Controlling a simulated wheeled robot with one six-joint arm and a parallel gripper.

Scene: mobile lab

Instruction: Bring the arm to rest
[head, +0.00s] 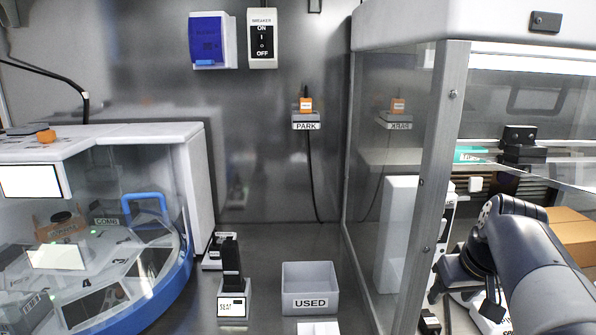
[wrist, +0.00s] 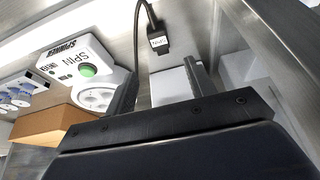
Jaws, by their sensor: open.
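My arm (head: 535,265) reaches in from the lower right of the head view, at the glass-fronted cabinet. My gripper (head: 462,298) is at its end, pointing down, partly hidden behind the arm. In the wrist view the two grey fingers of my gripper (wrist: 160,88) stand apart, with nothing seen held between them. A white block (wrist: 172,86) shows beyond the gap; I cannot tell its distance. A black cable with a labelled plug (wrist: 158,43) hangs close to the fingers in that view.
A white spinner (wrist: 88,68) with a green button and a cardboard box (wrist: 50,122) lie near the gripper. The cabinet's metal post (head: 432,190) stands left of the arm. A USED bin (head: 310,287) and a round blue-rimmed machine (head: 130,310) are farther left.

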